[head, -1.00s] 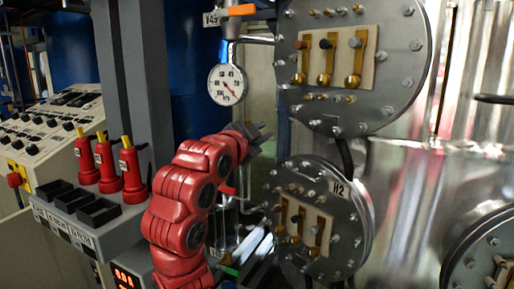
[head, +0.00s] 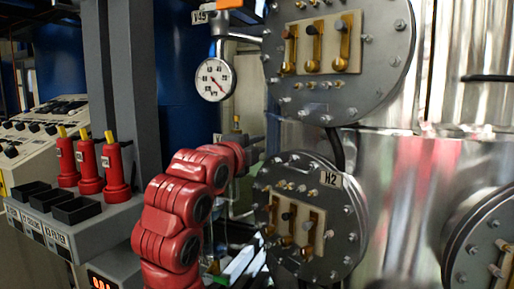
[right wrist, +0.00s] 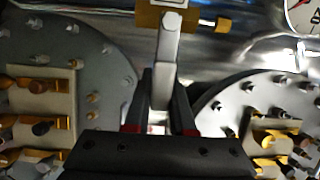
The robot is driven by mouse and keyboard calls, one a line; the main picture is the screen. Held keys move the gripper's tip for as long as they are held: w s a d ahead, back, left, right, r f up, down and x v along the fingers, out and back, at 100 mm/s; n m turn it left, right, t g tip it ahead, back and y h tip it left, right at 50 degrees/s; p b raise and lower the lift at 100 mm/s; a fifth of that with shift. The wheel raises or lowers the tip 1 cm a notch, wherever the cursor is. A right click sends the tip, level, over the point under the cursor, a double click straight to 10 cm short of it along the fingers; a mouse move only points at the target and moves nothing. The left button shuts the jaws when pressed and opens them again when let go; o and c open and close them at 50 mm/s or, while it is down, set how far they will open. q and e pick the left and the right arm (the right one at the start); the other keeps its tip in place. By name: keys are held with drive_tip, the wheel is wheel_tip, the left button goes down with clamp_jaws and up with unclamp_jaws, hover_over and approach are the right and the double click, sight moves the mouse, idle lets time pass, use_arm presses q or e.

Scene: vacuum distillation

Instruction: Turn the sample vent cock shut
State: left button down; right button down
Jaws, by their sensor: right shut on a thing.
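A cock with a brass body (right wrist: 187,19) and a pale grey lever (right wrist: 166,72) is at the top middle of the right wrist view. I take it for the sample vent cock; no label on it is readable. The lever runs down the picture between the dark fingers of my right gripper (right wrist: 165,115), which are shut on it. In the head view my red right arm reaches up between the left-hand panel and the steel vessel. Its fingers are hidden there behind the wrist. A small brass piece (head: 236,122) shows just above the wrist. My left gripper is out of view.
A dial gauge (head: 215,79) hangs above the arm, with an orange-handled valve (head: 229,4) over it. Bolted flanges, the upper one (head: 385,85) and the H2 one (head: 340,215), stand close on the right.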

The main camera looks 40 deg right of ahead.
drive_tip(key=shift+f+m, duration=0.25)
drive_tip(key=shift+m, duration=0.05)
drive_tip(key=c, duration=0.8)
unclamp_jaws()
drive_tip(key=shift+o, duration=0.2)
drive_tip(key=shift+r, duration=0.1)
drive_tip(key=shift+a, duration=0.1)
drive_tip(key=p+v, duration=0.1)
drive_tip(key=v, duration=1.6)
drive_tip(key=shift+s+a, duration=0.15)
drive_tip(key=shift+a, duration=0.05)
